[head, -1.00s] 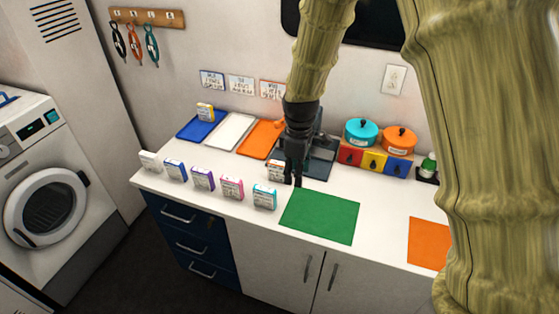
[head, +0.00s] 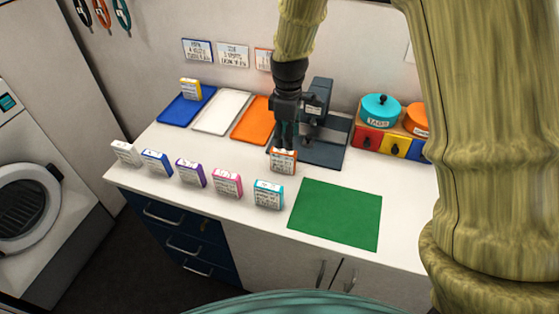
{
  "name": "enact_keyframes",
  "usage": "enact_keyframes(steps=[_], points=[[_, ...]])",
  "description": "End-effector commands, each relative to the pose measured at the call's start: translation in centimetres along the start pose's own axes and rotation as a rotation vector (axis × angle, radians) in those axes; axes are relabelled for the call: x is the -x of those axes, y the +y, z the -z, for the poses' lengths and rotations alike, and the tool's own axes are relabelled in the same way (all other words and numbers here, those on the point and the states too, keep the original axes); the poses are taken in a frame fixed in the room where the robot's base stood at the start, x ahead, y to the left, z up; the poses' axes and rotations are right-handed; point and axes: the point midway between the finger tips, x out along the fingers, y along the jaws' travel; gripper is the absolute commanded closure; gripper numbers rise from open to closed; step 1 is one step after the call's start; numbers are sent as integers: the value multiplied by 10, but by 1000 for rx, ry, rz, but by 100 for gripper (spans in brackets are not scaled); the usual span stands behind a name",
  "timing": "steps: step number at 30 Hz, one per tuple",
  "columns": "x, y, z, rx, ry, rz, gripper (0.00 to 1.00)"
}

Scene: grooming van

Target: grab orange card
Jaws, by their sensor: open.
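The orange card (head: 283,162) is a small upright block with an orange edge and a printed white face. It stands on the white counter, in front of the dark press-like device. My gripper (head: 287,145) is open and points down at the card's top edge. Its fingertips overlap the top of the card in the head view; I cannot tell whether they touch it or straddle it.
Cards in white, blue, purple, pink and teal (head: 268,194) stand along the counter's front. A yellow card (head: 190,89) stands on the blue tray (head: 172,112). White (head: 222,112) and orange (head: 250,121) trays lie beside it. The dark device (head: 325,138) is close behind my gripper. A green mat (head: 336,213) lies right.

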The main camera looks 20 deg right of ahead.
Motion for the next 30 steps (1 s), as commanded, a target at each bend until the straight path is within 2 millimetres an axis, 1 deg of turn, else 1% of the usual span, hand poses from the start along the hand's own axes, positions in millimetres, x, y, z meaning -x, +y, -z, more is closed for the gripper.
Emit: enact_keyframes(steps=[1, 8, 18, 30], points=[[-8, 0, 0, -1, 0, 0, 52], [-19, -1, 2, 2, -1, 2, 52], [-57, -2, 5, 6, -1, 3, 52], [-74, -4, 7, 7, -1, 1, 52]])
